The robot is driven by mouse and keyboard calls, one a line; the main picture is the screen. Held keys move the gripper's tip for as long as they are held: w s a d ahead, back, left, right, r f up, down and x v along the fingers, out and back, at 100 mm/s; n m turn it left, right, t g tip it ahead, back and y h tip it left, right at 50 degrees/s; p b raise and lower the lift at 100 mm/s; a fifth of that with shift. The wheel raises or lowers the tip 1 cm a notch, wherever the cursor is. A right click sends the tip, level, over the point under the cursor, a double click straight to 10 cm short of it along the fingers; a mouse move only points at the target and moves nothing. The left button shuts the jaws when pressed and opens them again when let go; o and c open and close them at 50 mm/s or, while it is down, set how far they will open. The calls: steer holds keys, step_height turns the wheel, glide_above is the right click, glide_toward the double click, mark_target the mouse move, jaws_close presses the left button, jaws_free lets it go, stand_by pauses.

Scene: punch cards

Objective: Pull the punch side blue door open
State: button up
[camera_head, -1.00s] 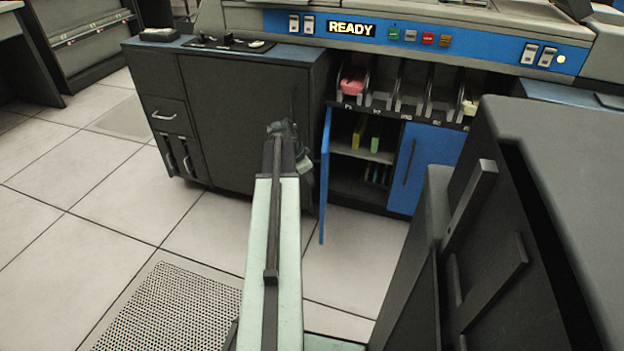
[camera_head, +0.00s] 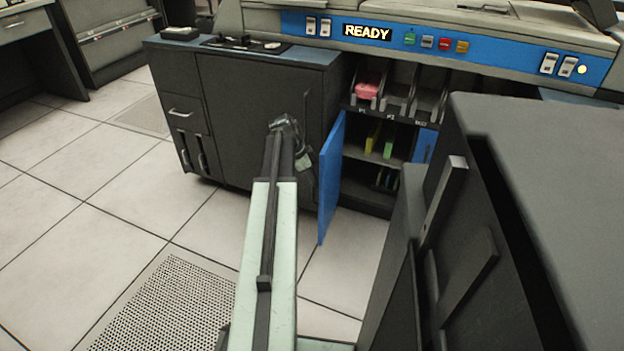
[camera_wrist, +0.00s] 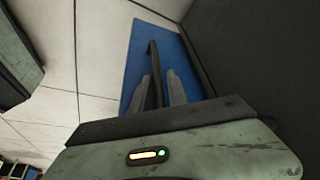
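The punch side blue door (camera_head: 331,185) stands swung well out from the left side of the low compartment in the head view, and the shelves inside show. In the wrist view the blue door (camera_wrist: 133,62) fills the area ahead of my gripper (camera_wrist: 158,82). Its dark bar handle (camera_wrist: 153,65) runs between my two grey fingers. The fingers are apart, one on each side of the handle, and blue shows between the handle and the right finger. In the head view my gripper (camera_head: 303,160) is at the left side of the door, its fingertips hidden.
A second blue door (camera_head: 424,147) shows partly at the compartment's right. Yellow and green items (camera_head: 388,146) stand inside. A dark cabinet (camera_head: 550,150) stands close on my right. A dark desk unit (camera_head: 255,125) is behind my gripper. Tiled floor (camera_head: 120,210) is clear on the left.

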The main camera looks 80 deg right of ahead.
steer(key=shift+r, duration=0.1)
steer(key=p+v, duration=0.7)
steer(key=shift+r, duration=0.3)
steer(key=shift+w, duration=0.1)
steer(key=shift+w, duration=0.1)
